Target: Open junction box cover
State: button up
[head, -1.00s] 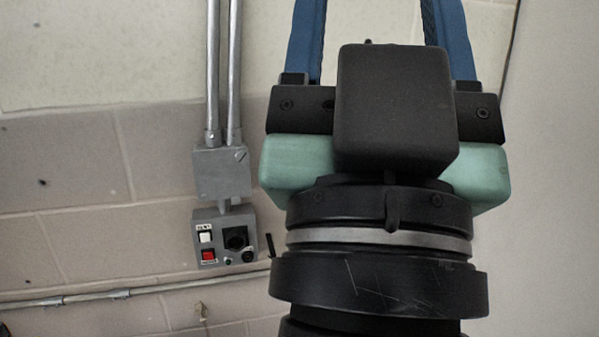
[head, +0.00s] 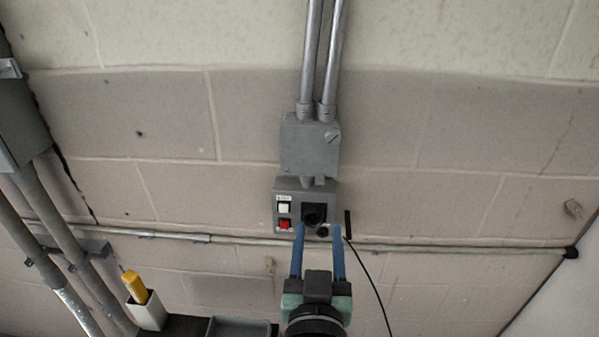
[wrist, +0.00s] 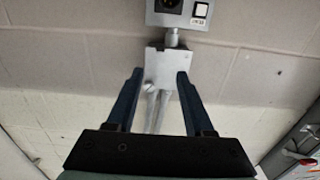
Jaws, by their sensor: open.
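The junction box (head: 310,147) is a small grey metal box on the block wall, below two vertical conduits. Its front cover is shut and has a round fastener (head: 333,137) at the upper right. My gripper (head: 318,230) is open and empty, its two blue fingers pointing up below the junction box, in front of the control box. In the wrist view, the junction box (wrist: 168,63) appears upside down, framed between my fingertips (wrist: 160,74). No contact with it shows.
A grey control box (head: 290,192) with white and red buttons and a black socket sits just below. A horizontal conduit (head: 440,247) crosses the wall. A black cable hangs at right. A yellow-handled tool (head: 134,287) stands in a white holder at lower left.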

jog(key=p, duration=0.3)
send_near(309, 156)
jog(key=w+d+f, duration=0.2)
jog(key=w+f, duration=0.2)
jog(key=w, duration=0.2)
jog(key=shift+w+f, duration=0.15)
jog(key=shift+w, duration=0.2)
jog(key=shift+c, duration=0.3)
grip_shut()
dwell(0.7)
